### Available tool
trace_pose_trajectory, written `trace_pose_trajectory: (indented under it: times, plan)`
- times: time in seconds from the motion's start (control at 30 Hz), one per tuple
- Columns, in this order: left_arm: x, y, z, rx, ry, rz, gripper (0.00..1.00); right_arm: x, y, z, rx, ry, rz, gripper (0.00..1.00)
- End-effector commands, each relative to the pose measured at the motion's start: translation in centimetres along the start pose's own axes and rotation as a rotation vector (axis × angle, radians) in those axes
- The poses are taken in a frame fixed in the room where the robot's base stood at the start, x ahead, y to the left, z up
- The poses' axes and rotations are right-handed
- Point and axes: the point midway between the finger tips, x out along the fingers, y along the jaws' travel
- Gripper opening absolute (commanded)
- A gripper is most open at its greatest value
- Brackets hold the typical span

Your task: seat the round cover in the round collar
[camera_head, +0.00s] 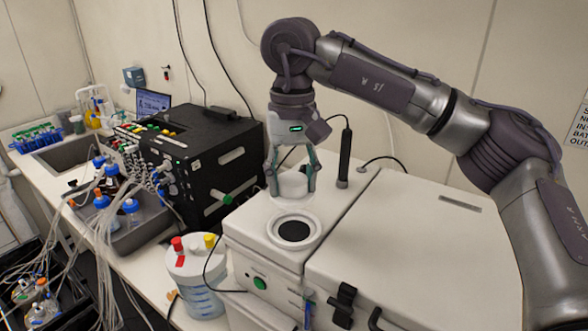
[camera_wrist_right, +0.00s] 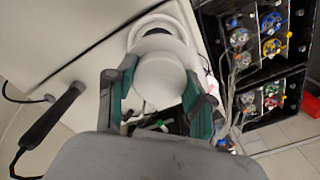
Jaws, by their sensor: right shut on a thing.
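The round cover (camera_head: 293,184) is white and sits between the fingers of my right gripper (camera_head: 291,190), which is shut on it. The round collar (camera_head: 273,229) is a white ring with a dark opening on top of the white machine, nearer the camera than the held cover. The cover is beyond the collar, not over its opening, and close to the machine top; whether it touches is unclear. In the right wrist view the cover (camera_wrist_right: 160,80) fills the space between the fingers and hides part of the collar (camera_wrist_right: 150,21). My left gripper is not in view.
The white machine (camera_head: 400,215) has a large lid at the right. A black upright rod (camera_head: 345,155) stands near my right gripper. A black control unit (camera_head: 215,160) is to the left, with tubes and bottles. A white-lidded vessel (camera_head: 195,275) stands at the front left.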

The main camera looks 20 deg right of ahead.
Motion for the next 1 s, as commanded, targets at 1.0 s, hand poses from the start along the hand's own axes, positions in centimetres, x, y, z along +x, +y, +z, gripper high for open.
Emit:
trace_pose_trajectory:
  times: [1.0]
  plan:
    - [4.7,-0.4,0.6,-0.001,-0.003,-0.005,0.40,6.0,0.1,0.0,0.005,0.000,0.000,0.17]
